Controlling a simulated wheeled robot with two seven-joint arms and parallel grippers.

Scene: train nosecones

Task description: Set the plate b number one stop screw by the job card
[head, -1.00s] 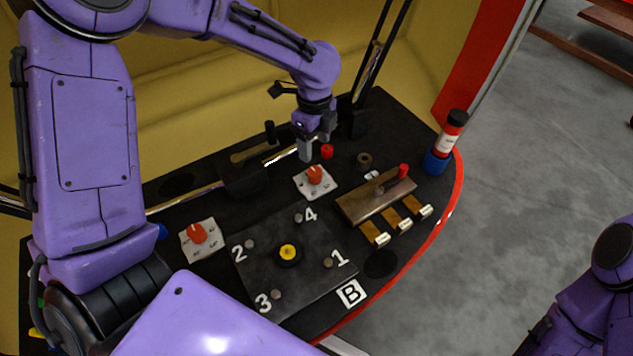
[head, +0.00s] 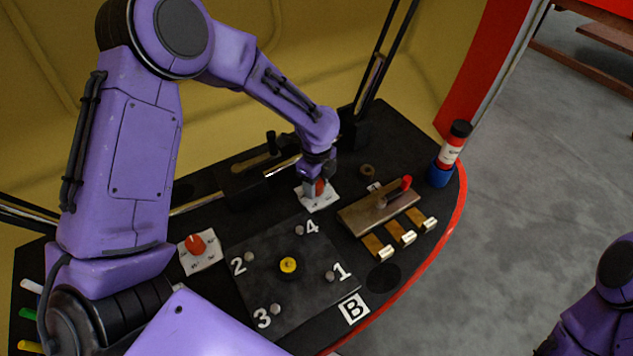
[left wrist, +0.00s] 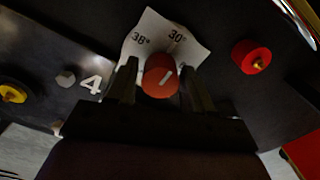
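Plate B (head: 262,268) is a dark square plate with screws beside the numerals 1 to 4 and a yellow-topped knob (head: 288,265) in its middle. The number one screw (head: 329,277) is at its right side. My left gripper (head: 314,190) is down over the red dial on the white card behind the plate. In the left wrist view the red dial (left wrist: 159,76) sits between the two open fingers (left wrist: 160,85), with "38°" and "30°" on its card (left wrist: 150,30). Whether the fingers touch it is unclear. My right gripper is out of view. No job card is identifiable.
Another red dial (head: 195,244) on a white card stands left of the plate. A brass lever block (head: 378,208) with tabs is at the right, and a red bottle in a blue holder (head: 440,174) at the far right. A red round knob (left wrist: 251,57) lies near the gripper.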

